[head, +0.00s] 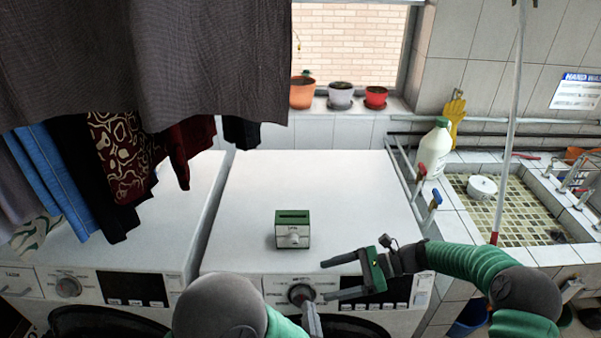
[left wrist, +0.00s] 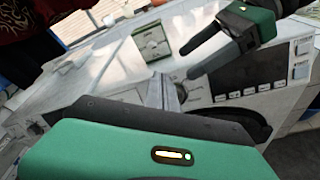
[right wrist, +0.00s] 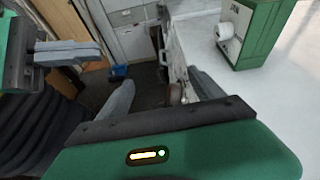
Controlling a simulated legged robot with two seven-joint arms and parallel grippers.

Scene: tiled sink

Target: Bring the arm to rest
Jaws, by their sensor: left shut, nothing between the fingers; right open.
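My left gripper (head: 311,318) is low in the head view, in front of the right washing machine, with its fingers together and empty. Its fingers also show in the left wrist view (left wrist: 164,92). My right gripper (head: 326,279) is to its right and a little higher, near the machine's front top edge. Its two fingers are apart, point left, and hold nothing. In the right wrist view its fingers (right wrist: 162,88) are spread, and the left gripper (right wrist: 68,52) shows at the left.
A green and white box (head: 293,230) stands on the right washing machine (head: 340,190), just beyond the grippers. Clothes (head: 130,170) hang at upper left. A white bottle (head: 434,148), taps (head: 430,195) and a tiled sink (head: 530,235) are at the right. The machine's top is otherwise clear.

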